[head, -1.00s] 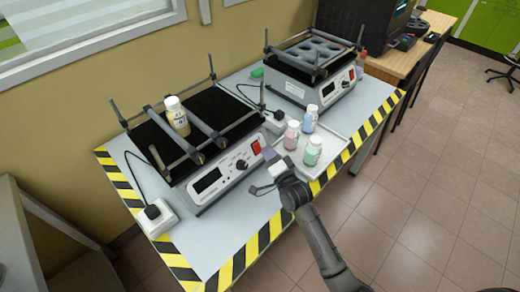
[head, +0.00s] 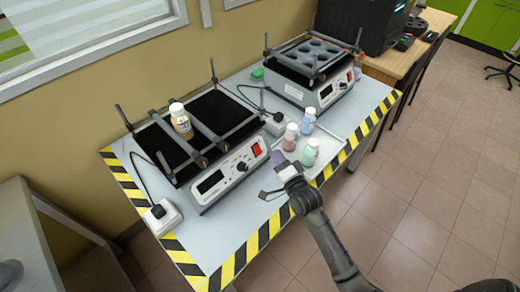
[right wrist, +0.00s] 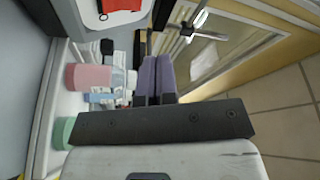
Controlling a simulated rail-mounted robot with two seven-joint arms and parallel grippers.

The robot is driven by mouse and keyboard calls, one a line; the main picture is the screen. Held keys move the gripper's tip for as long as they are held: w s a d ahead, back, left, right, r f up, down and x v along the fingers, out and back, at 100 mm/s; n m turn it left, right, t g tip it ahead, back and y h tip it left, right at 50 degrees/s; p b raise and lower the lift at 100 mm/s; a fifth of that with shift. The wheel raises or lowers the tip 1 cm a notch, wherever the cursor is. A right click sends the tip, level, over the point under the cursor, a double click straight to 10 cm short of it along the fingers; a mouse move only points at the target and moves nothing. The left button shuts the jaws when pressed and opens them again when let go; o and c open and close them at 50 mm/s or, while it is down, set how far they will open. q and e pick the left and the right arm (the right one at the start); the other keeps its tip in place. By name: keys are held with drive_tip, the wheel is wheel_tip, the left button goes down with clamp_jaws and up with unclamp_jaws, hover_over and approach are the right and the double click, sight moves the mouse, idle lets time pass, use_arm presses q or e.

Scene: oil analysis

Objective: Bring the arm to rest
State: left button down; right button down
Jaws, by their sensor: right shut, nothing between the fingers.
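My right arm reaches in from the bottom right of the head view. A pink bottle (right wrist: 92,78) shows to the left of the fingers there. My left gripper is not in view; a dark rounded part at the lower left edge of the head view cannot be made out clearly.
The front shaker (head: 228,176) holds a brown bottle (head: 181,124) between its bars. A white tray (head: 325,167) carries pink, blue and green bottles close to my right gripper. A second shaker (head: 318,99) stands behind. A white power adapter (head: 163,217) lies at the left.

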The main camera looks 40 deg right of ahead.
drive_tip(key=shift+s+r, duration=0.15)
drive_tip(key=shift+s, duration=0.1)
idle(0.5)
